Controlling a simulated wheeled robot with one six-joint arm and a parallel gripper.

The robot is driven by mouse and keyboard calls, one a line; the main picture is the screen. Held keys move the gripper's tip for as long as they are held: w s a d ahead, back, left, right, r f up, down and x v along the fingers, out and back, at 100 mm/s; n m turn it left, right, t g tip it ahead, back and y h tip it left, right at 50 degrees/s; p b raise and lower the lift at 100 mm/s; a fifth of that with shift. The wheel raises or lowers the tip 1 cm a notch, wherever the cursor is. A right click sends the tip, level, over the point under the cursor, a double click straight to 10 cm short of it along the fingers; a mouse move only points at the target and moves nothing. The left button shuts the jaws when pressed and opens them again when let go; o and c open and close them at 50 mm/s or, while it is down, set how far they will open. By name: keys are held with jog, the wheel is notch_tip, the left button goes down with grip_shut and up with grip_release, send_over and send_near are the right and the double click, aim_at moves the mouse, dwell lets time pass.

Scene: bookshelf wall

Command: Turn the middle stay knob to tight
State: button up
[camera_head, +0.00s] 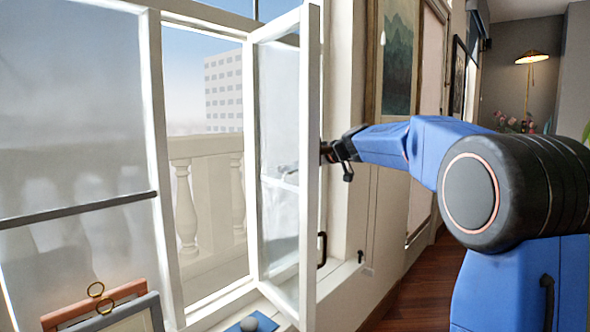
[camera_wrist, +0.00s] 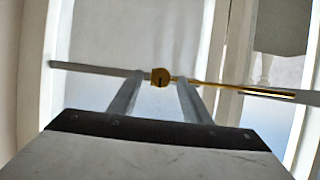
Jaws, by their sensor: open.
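A small gold knob (camera_wrist: 161,77) with a dark mark on its face sits on a thin horizontal stay bar (camera_wrist: 95,70) in the wrist view. The bar is grey to the left of the knob and a gold rod (camera_wrist: 235,88) runs to its right. My gripper (camera_wrist: 160,80) is open, with one finger on each side of the knob. A gap seems to show between the knob and each finger. In the head view my gripper (camera_head: 335,152) is beside the open window sash (camera_head: 310,170), at mid height. The knob cannot be made out there.
The sash stands open, its frame edge close to my gripper. A black handle (camera_head: 322,250) is low on it. Picture frames (camera_head: 100,300) and a blue item (camera_head: 240,326) with a grey ball (camera_head: 249,323) are below. A wall picture (camera_head: 400,55) hangs behind my arm. Wooden floor (camera_head: 430,290) lies right.

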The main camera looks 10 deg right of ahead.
jog(key=shift+w+a+f, duration=0.1)
jog(key=shift+w+a, duration=0.1)
jog(key=shift+w, duration=0.1)
jog(key=c, duration=1)
jog(key=shift+w+d+f+m+g+y, duration=0.1)
jog(key=shift+d+f+m+g+y, duration=0.1)
jog(key=shift+m+y, duration=1.55)
jog(key=shift+w+d+f+m+g+y, duration=0.15)
jog(key=shift+m+y, duration=0.55)
jog(key=shift+m, duration=2)
jog(key=shift+w+d+f+m+g+y, duration=0.1)
jog(key=shift+f+m+g+y, duration=0.15)
jog(key=shift+m+y, duration=1.5)
jog(key=shift+m+h, duration=0.5)
jog(key=shift+m, duration=0.2)
